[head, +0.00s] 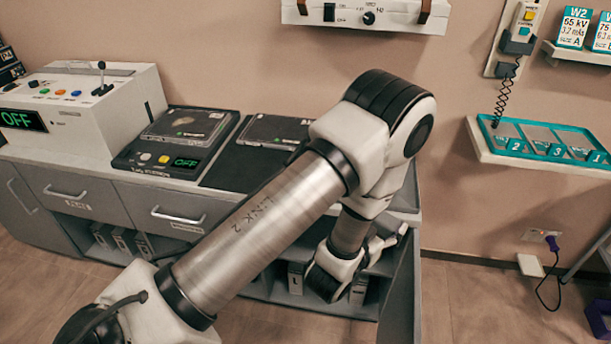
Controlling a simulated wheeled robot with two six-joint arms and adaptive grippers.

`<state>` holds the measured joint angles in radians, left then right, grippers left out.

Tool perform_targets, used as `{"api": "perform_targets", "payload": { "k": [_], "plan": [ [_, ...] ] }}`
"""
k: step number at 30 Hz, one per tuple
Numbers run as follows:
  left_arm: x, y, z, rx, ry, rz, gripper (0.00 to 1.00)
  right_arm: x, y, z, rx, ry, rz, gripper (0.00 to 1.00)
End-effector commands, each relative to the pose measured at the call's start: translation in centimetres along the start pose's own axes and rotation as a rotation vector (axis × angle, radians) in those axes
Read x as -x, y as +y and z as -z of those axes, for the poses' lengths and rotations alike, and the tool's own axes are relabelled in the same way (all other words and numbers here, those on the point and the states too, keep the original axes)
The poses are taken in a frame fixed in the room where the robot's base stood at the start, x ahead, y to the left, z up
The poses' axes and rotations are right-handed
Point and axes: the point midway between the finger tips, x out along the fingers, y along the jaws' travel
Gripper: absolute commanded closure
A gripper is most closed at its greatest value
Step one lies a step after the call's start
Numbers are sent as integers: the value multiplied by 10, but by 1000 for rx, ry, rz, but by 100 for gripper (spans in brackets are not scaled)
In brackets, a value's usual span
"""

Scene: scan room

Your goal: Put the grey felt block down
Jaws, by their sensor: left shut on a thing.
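My left arm reaches in from the lower left, bends at a high elbow and drops toward the open shelf under the counter. My left gripper (390,243) is small in the picture, beyond the wrist and partly hidden by it, near the counter's right end. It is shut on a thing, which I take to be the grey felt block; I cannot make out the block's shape. I cannot tell whether the block touches any surface. My right gripper is not in view.
Grey binders (295,278) stand on the low shelf, beside an open cupboard door (402,295). The counter holds a control console (75,110) and a black device (175,140). A wall shelf with a teal tray (540,140) is at right. Floor at right is mostly clear.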

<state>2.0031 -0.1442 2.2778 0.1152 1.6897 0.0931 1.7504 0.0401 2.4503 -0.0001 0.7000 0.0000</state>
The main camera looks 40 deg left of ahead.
Motion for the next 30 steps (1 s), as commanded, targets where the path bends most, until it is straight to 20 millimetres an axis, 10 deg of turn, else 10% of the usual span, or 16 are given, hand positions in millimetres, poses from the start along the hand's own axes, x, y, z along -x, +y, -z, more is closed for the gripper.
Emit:
{"api": "perform_targets", "payload": {
  "k": [30],
  "plan": [
    [-18, -213, -330, 69, -1, 452, 68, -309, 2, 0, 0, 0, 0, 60]
  ]
}}
